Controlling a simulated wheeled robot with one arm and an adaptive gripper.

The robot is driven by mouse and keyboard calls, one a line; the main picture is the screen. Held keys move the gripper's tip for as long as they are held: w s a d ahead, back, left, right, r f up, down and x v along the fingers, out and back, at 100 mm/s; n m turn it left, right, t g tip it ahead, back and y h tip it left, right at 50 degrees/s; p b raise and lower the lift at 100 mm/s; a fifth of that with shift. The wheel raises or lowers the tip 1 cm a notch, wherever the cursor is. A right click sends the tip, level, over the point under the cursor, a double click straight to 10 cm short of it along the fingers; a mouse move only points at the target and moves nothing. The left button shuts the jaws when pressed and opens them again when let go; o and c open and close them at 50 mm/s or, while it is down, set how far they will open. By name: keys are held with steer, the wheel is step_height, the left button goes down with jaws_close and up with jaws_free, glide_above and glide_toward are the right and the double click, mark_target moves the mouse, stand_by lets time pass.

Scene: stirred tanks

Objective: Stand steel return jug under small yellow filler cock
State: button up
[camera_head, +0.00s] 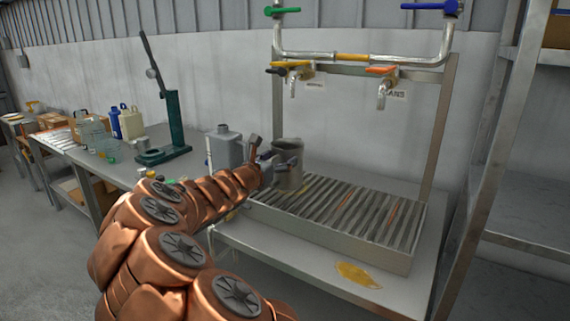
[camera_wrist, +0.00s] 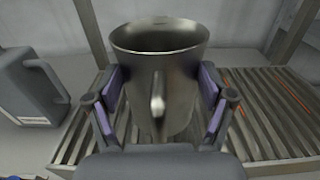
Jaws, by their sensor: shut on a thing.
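The steel jug (camera_head: 287,178) is a grey metal vessel, upright, at the left end of the slatted drip tray (camera_head: 408,264). In the wrist view the jug (camera_wrist: 184,75) shows its open rim, with its handle facing me. My gripper (camera_head: 272,171) is shut on the jug; its pads (camera_wrist: 160,104) press on both sides of the body. The small filler cock (camera_head: 293,84), with a yellow lever, hangs from the pipe above the jug, roughly over it in the head view. I cannot tell whether the jug's base touches the slats.
A second cock (camera_head: 382,91) with an orange lever hangs to the right. A grey can (camera_head: 226,152) stands left of the tray, close to my arm. A yellow puddle (camera_head: 357,274) lies on the bench in front. The slats to the right are clear.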

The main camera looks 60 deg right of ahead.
steer(key=d, duration=0.2)
steer(key=w+d, duration=0.1)
steer(key=d, duration=0.1)
steer(key=w+d, duration=0.1)
steer(key=d, duration=0.1)
steer(key=shift+w+f+p, duration=0.1)
steer(key=shift+f+p, duration=0.2)
steer(key=shift+f, duration=1.75)
steer(key=o, duration=1.2)
steer(key=shift+f, duration=0.1)
steer(key=shift+c, duration=0.2)
steer(key=shift+w+a, duration=0.1)
steer(key=shift+a, duration=0.45)
steer(key=a+b, duration=0.1)
steer(key=a, duration=1)
steer(key=shift+s, duration=0.3)
